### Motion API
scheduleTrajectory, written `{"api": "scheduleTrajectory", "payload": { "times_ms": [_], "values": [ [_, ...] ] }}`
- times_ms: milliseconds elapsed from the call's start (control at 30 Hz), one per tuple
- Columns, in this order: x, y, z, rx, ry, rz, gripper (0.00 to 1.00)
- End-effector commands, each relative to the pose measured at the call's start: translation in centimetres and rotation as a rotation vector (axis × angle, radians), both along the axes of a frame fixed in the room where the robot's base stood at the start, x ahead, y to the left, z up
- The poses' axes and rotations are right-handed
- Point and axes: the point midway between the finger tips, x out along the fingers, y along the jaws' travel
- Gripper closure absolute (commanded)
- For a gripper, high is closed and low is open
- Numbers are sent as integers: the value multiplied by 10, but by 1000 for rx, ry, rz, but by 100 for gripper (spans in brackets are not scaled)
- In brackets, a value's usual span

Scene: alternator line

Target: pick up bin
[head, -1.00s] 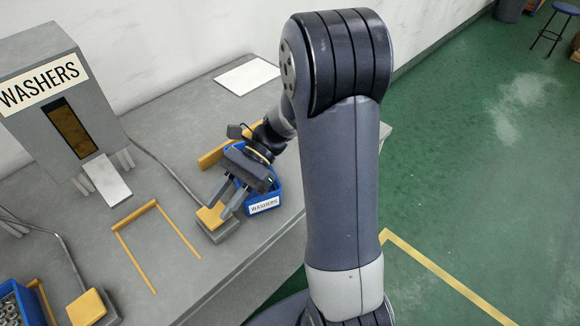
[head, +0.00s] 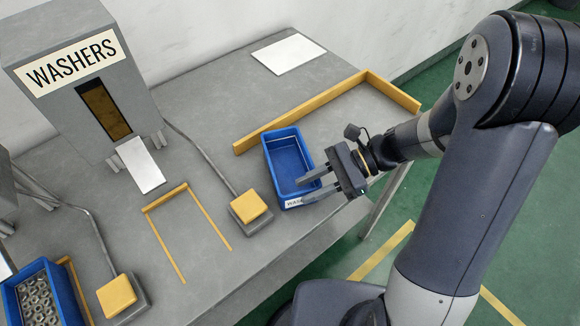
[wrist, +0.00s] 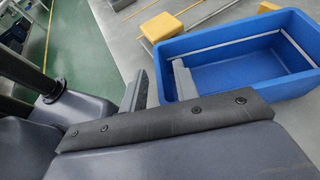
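A blue bin (head: 287,147) with a WASHERS label on its near end stands on the grey bench, and it looks empty inside. In the wrist view the bin (wrist: 240,52) fills the upper right. My gripper (head: 302,193) is at the bin's near right corner, with its fingers apart. In the head view, one finger reaches over the near rim and the other passes by the label. In the wrist view, one finger overlaps the bin and the other is outside it. I cannot tell whether either finger touches the bin.
A yellow L-shaped guide (head: 300,112) runs behind the bin. A white sheet (head: 288,53) lies at the back.

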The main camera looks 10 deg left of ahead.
Motion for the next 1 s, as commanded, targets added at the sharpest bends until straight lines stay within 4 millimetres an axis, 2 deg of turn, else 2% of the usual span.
{"api": "scheduleTrajectory", "payload": {
  "times_ms": [200, 467, 800, 1000],
  "values": [
    [-10, 19, -9, 0, 1, 2, 71],
    [-10, 20, -9, 0, 0, -1, 72],
    [-10, 20, -9, 0, 0, 0, 100],
    [-10, 20, -9, 0, 0, 0, 100]
  ]
}}
